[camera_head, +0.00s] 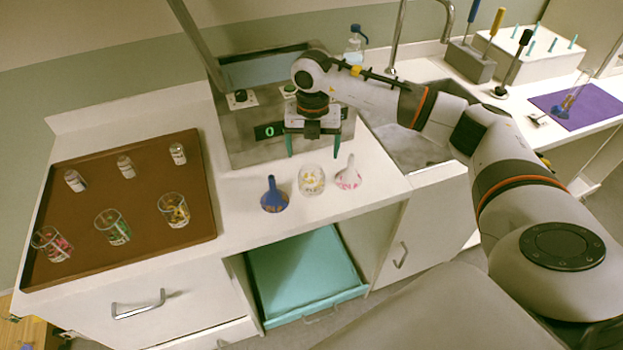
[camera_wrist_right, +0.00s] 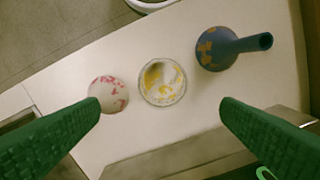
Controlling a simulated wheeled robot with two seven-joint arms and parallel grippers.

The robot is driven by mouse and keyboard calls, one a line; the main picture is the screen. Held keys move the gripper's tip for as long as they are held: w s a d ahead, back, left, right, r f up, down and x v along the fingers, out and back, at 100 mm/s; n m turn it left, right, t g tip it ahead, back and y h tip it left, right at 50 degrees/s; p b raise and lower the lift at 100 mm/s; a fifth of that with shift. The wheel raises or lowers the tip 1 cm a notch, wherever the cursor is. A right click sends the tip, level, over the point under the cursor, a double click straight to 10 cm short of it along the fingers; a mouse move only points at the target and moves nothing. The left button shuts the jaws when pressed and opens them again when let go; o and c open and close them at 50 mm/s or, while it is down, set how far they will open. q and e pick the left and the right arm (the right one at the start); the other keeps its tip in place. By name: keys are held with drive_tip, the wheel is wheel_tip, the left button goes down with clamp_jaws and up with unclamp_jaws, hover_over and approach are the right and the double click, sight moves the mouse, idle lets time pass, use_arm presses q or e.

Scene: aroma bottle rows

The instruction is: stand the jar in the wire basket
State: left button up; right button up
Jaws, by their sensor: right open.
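A round, clear glass jar (camera_head: 312,180) with yellow bits in it stands upright on the white counter. It also shows in the right wrist view (camera_wrist_right: 162,82), from above, between a blue flask and a pink-spotted white one. My right gripper (camera_head: 313,148) is open and empty above and behind the jar, with its green fingers pointing down. In the right wrist view its two fingers (camera_wrist_right: 160,110) come in from the lower corners, apart from the jar. I see no wire basket in either view. My left gripper is not in view.
The blue flask (camera_head: 273,198) and the white flask (camera_head: 347,178) flank the jar closely. A brown tray (camera_head: 140,200) at left bears several glasses and small bottles. A grey scale (camera_head: 245,150) stands behind. An open teal drawer (camera_head: 305,275) is below.

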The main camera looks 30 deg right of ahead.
drive_tip(key=p, duration=0.1)
hover_over(311, 178)
drive_tip(key=s, duration=0.2)
drive_tip(key=f, duration=0.5)
drive_tip(key=shift+w+a, duration=0.1)
drive_tip(key=shift+a, duration=0.3)
drive_tip(key=shift+f, duration=0.1)
drive_tip(key=f, duration=0.1)
drive_tip(key=f+p, duration=0.1)
drive_tip(key=f, duration=0.1)
drive_tip(key=f+p, duration=0.1)
drive_tip(key=shift+s+a+f, duration=0.25)
drive_tip(key=shift+f, duration=0.3)
drive_tip(key=c, duration=1.2)
drive_tip(key=shift+r, duration=0.15)
